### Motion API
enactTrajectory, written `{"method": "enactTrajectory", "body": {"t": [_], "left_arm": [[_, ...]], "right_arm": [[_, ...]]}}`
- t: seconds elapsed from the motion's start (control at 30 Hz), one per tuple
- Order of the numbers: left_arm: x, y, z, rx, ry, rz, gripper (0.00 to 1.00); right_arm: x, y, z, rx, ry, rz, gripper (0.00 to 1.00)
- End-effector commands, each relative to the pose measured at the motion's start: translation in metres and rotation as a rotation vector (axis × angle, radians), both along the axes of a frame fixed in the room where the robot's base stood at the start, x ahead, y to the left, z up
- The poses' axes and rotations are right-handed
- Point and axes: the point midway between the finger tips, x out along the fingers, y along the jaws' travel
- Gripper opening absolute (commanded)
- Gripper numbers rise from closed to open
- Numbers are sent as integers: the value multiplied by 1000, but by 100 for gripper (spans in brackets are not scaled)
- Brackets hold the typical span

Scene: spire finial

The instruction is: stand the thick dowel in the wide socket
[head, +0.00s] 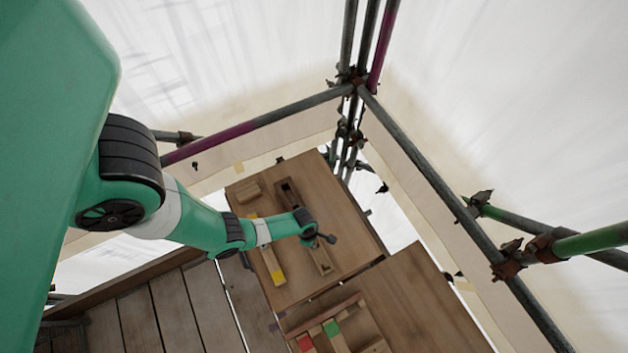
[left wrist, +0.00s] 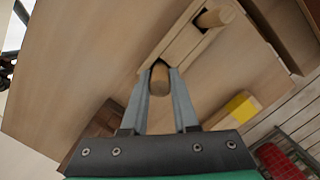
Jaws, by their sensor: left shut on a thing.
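My left gripper (head: 326,238) is over the table, above a long wooden socket block (head: 288,194). In the left wrist view the fingers (left wrist: 162,84) are shut on a round wooden dowel (left wrist: 159,80). The dowel's far end is at a dark socket opening near the end of the block (left wrist: 184,42). I cannot tell whether it is inside the opening or just above it. A second dowel (left wrist: 215,17) stands out of another dark opening farther along the block. I cannot tell which dowel is thicker. My right gripper is not in view.
A wooden piece with a yellow end (left wrist: 240,106) lies beside the block. A small wooden block (head: 247,191) is near the table's left edge. Red (head: 305,342) and green (head: 331,328) marked pieces lie on the nearer table. Scaffold poles (head: 435,185) stand around.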

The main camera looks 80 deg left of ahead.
Motion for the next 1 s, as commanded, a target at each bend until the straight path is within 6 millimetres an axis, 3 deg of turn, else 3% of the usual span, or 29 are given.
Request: {"method": "enactTrajectory", "body": {"t": [0.27,0.3,0.43,0.77,1.0], "left_arm": [[0,0,-4,0,0,0,0],[0,0,-2,0,0,0,35],[0,0,-2,0,0,0,58],[0,0,2,0,0,0,58],[-4,2,40,1,-2,1,58]], "right_arm": [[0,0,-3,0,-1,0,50],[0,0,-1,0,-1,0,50],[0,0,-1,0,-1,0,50],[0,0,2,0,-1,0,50],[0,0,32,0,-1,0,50]]}}
